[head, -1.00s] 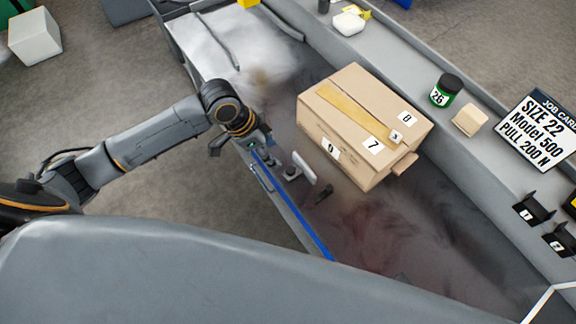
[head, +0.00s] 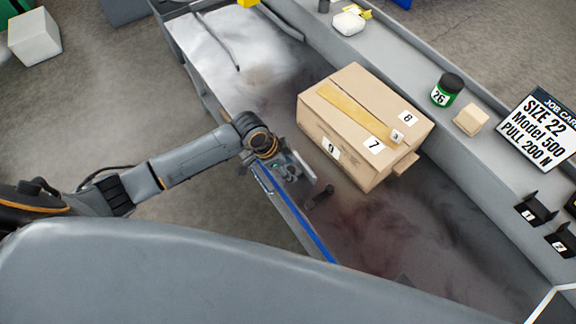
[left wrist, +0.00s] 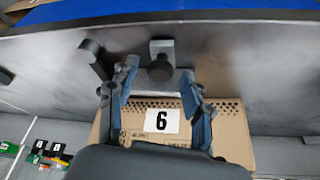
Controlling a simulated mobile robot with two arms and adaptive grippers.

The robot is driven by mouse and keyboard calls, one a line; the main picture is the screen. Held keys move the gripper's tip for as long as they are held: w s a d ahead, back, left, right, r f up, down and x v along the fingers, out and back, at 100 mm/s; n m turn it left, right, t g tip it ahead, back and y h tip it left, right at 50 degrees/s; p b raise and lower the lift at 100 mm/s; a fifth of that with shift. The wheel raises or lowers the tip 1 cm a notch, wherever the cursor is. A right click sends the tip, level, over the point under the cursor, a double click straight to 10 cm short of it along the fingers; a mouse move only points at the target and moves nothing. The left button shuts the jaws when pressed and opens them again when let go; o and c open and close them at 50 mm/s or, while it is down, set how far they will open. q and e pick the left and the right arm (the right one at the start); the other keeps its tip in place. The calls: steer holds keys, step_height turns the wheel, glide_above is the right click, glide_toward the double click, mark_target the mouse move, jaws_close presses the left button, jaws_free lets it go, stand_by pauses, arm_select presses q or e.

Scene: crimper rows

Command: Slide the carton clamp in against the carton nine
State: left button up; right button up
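The carton (head: 350,105) is a brown box with yellow tape and several number labels, standing on the bench. The label on its near side (head: 331,148) also shows in the left wrist view (left wrist: 160,120), where it reads like a 6. The carton clamp, a grey metal piece with a round dark knob (left wrist: 160,70), sits between the blue bench edge and the carton. My left gripper (head: 293,172) is over the clamp and hides most of it in the head view. Its blue-padded fingers (left wrist: 160,85) are apart, one each side of the clamp; contact is unclear. My right gripper is out of view.
A dark peg-like handle (head: 319,196) stands close by my left gripper. A blue strip (head: 307,230) runs along the bench's near edge. A green jar (head: 446,90), a tan block (head: 470,120) and a job card (head: 540,130) are on the far ledge. The bench right of the handle is clear.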

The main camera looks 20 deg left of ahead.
arm_select(q)
jaws_close()
steer(key=w+d, duration=0.1)
steer(key=w, duration=0.1)
steer(key=w+d, duration=0.2)
steer(key=w+d+b, duration=0.1)
steer(key=w, duration=0.1)
steer(key=shift+d, duration=0.35)
steer(key=shift+o, duration=0.4)
jaws_free()
steer(key=v, duration=1.2)
steer(key=shift+a, duration=0.1)
